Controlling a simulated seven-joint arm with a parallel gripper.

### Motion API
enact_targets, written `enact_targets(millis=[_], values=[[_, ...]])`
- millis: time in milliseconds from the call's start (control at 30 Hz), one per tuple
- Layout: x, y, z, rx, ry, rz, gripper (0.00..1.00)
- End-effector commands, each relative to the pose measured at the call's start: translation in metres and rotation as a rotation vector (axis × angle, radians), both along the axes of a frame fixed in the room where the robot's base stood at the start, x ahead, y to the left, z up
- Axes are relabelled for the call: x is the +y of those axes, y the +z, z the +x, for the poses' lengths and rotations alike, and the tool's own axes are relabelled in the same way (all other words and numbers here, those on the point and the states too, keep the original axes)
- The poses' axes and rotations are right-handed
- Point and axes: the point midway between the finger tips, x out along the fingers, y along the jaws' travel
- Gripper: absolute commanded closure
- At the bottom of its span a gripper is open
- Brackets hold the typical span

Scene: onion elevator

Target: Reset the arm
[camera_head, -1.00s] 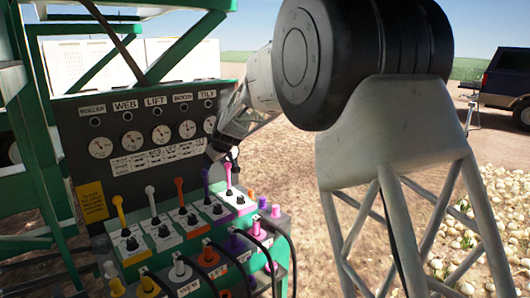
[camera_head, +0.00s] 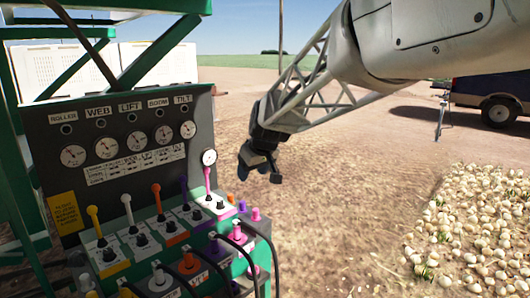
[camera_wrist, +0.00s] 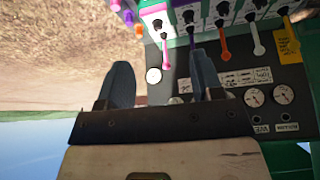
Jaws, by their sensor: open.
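My gripper (camera_head: 262,165) is in the air to the right of the control panel (camera_head: 38,140), apart from the levers. In the wrist view my gripper (camera_wrist: 160,85) shows two dark fingers spread apart with nothing between them. The panel carries several gauges under labels such as ROLLER, WEB, LIFT and TILT. A row of levers stands below it: yellow (camera_head: 95,222), white (camera_head: 128,211), orange (camera_head: 157,200), purple (camera_head: 184,190) and pink (camera_head: 207,181). The pink lever is closest to my gripper.
Several coloured plugs with black cables (camera_head: 240,258) sit in front of the levers. Green frame bars surround the panel at left. A heap of onions (camera_head: 470,230) lies at right, and a dark vehicle (camera_head: 490,95) stands behind it. Bare ground lies between panel and onions.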

Motion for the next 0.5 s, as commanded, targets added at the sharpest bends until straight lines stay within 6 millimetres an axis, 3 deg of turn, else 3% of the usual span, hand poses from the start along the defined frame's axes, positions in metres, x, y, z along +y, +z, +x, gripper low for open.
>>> enact_targets(millis=[100,500], values=[[-0.026,0.003,-0.030,0.020,-0.049,-0.005,0.40],[-0.100,0.000,-0.131,0.090,-0.218,-0.021,0.40]])
